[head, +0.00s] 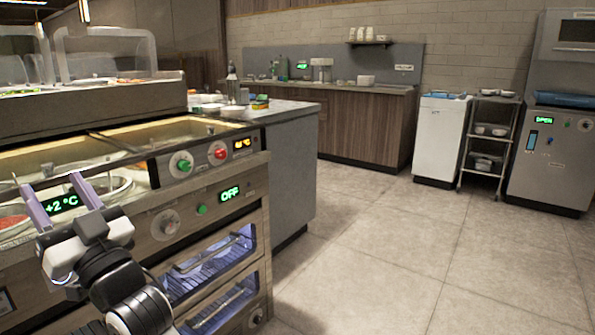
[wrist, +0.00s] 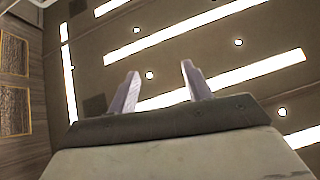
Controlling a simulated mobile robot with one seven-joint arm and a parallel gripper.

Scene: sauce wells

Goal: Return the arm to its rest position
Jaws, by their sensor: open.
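My gripper (head: 60,194) is at the lower left of the head view, in front of the counter with the sauce wells. Its two pale purple fingers point up and stand apart, with nothing between them. In the wrist view my gripper (wrist: 160,90) is also open and empty, against the ceiling with its long lights. My arm is folded below it at the lower left of the head view.
The steel counter (head: 165,223) with knobs and lit drawers is close behind and beside my gripper. A round well (head: 105,187) shows behind the fingers. The tiled floor (head: 400,255) to the right is clear. A sink counter, white bin, shelf rack and grey machine (head: 550,160) stand at the back.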

